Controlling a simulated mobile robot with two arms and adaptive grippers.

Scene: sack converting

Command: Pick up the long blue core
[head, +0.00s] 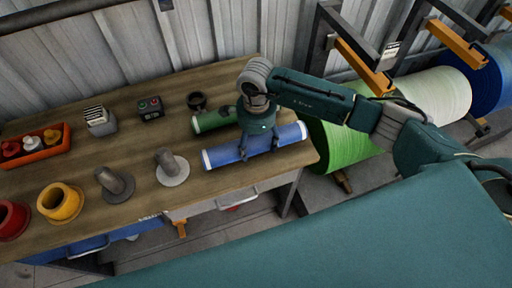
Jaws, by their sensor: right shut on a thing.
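The long blue core (226,155) lies across the right end of the wooden bench, a blue tube with pale ends. My right gripper (260,153) reaches down from above with its fingers around the core's middle, shut on it. The core looks level and at or very close to the bench top; I cannot tell whether it touches. A green core (211,120) lies just behind it, partly hidden by my right gripper. My left gripper is not in view.
On the bench (140,175) stand a grey flanged post (172,167), a darker one (113,182), a yellow flanged piece (60,203) and a red one (11,218). An orange tray (35,150), card holder (99,120) and button box (150,108) sit behind.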

